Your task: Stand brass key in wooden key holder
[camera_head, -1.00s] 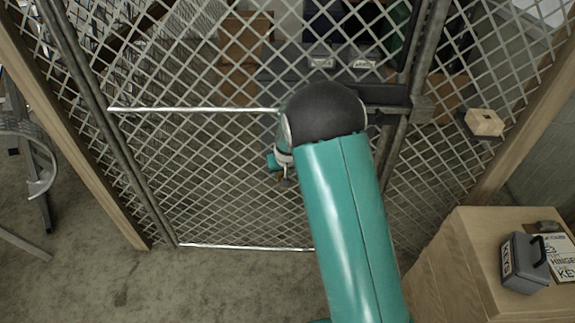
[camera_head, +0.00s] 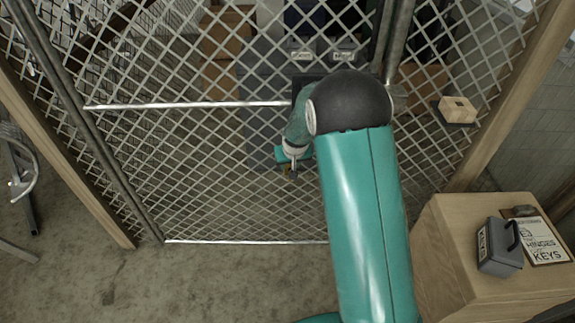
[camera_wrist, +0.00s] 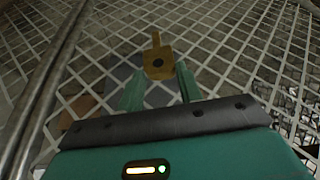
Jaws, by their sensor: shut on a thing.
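The brass key (camera_wrist: 158,62) shows in the wrist view, with a round dark hole in its broad end and its narrow part pointing away. My gripper (camera_wrist: 160,82) is shut on it, one green finger on each side. In the head view my gripper (camera_head: 293,168) is small, in front of the mesh and partly hidden behind my arm. A small light wooden block (camera_head: 458,110) with a dark opening on top, which looks like the wooden key holder, is at the mesh on the right. My gripper is well to its left.
A wire mesh gate (camera_head: 200,180) with metal posts fills the background. A wooden cabinet (camera_head: 440,240) at lower right carries a grey key box (camera_head: 498,248) and a clipboard (camera_head: 543,240). Bare concrete floor (camera_head: 220,285) lies in front.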

